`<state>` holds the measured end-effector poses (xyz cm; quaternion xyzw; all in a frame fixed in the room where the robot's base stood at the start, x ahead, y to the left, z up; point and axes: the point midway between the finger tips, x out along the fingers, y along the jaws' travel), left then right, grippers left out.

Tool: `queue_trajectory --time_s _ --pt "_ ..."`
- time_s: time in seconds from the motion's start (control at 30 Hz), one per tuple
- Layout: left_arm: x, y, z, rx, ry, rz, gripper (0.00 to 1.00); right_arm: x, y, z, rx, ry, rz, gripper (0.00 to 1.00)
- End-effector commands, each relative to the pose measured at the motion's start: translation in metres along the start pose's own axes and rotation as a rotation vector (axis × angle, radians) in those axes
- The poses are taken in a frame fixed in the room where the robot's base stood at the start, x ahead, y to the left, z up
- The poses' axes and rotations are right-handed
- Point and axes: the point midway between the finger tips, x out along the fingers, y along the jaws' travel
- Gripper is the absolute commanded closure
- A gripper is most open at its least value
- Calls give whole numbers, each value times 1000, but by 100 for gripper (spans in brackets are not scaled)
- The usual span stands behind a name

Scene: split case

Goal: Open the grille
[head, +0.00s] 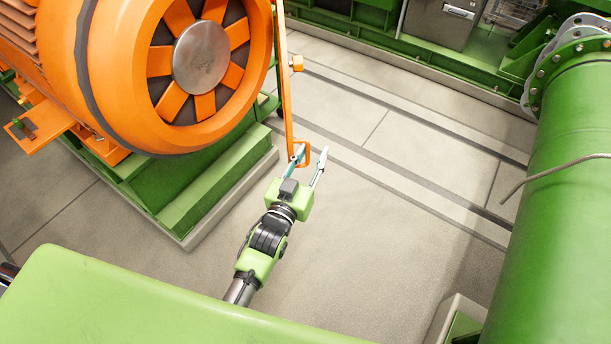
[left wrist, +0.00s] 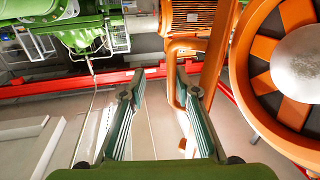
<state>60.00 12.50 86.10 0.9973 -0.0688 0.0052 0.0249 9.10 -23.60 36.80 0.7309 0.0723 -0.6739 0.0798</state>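The grille (head: 286,85) shows nearly edge-on in the head view, as a thin upright orange piece beside the motor's round fan face. A squared orange handle (head: 303,150) sticks out near its lower end. In the left wrist view, the handle (left wrist: 172,85) lies between the finger lines, close to the right finger; I cannot tell whether they touch. My left gripper (head: 311,155) is open at the handle; its fingers also stand apart in the left wrist view (left wrist: 160,75). My right gripper is not in view.
The orange motor (head: 130,90) stands on a green base (head: 215,185) at the left. A large green pipe (head: 560,200) fills the right side. Green machinery (head: 420,45) lines the back. The grey floor (head: 390,200) between them is clear.

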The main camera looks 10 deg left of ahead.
Motion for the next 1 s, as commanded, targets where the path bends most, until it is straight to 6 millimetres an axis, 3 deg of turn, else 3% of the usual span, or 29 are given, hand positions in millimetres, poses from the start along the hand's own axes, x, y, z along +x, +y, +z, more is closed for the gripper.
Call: queue_trajectory --time_s 0.03,0.1,0.4,0.8,0.87,1.0 --pt "-18 13 7 -9 -14 18 87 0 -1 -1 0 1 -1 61" --pt "-34 13 8 -10 -17 17 87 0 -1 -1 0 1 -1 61" --pt "-81 10 6 -9 -14 14 87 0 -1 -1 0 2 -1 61" --pt "-90 9 6 -9 -14 13 87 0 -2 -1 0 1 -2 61" --pt "-90 9 6 -5 -13 13 100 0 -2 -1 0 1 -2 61" --pt "-91 -3 5 129 6 20 100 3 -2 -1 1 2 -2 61"
